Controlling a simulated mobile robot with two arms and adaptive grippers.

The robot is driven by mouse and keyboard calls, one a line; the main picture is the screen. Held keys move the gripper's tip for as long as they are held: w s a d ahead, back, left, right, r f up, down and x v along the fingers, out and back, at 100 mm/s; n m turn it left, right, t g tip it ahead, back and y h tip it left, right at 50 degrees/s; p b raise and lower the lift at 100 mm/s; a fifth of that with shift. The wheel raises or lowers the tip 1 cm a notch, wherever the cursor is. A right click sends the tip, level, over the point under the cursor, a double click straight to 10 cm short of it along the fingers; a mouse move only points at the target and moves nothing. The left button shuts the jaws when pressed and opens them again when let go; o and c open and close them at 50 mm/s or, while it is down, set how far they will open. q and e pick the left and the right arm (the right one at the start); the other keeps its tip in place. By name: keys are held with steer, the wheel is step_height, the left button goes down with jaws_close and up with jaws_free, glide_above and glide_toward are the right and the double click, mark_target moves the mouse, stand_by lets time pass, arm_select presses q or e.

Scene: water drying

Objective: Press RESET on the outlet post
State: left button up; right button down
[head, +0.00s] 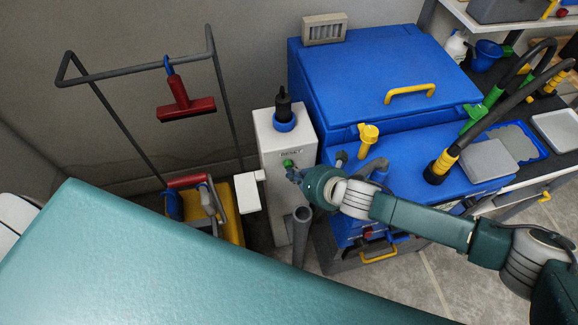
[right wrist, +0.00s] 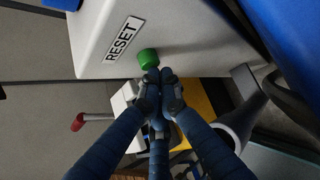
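The outlet post (head: 270,150) is a white box-shaped column in the head view, with a RESET label on its front. The green RESET button (head: 288,163) sits just below that label. In the right wrist view the label (right wrist: 124,38) and the green button (right wrist: 148,58) are close up. My right gripper (head: 292,175) is at the post's front, just below the button. Its dark fingers (right wrist: 163,76) are together with nothing between them, tips right beside the button. I cannot tell whether they touch it. My left gripper is not in view.
A blue machine (head: 360,70) with yellow handles stands right of the post. A grey pipe (head: 301,235) rises in front of the post. A yellow mop bucket (head: 229,220) and a wire rack with a red squeegee (head: 185,103) are to the left.

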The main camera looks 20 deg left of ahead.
steer(key=shift+w+a, duration=0.15)
steer(key=shift+w, duration=0.1)
stand_by(0.5)
steer(key=shift+s+r, duration=0.1)
steer(key=shift+s+d+p, duration=0.5)
steer(key=shift+s+p, duration=0.05)
steer(key=shift+s, duration=0.1)
steer(key=shift+s, duration=0.1)
steer(key=shift+s+d+p, duration=0.65)
steer(key=shift+s+d, duration=0.1)
steer(key=shift+s, duration=0.25)
steer(key=shift+s+d+p, duration=0.65)
steer(key=shift+s+d, duration=0.05)
steer(key=shift+s, duration=0.3)
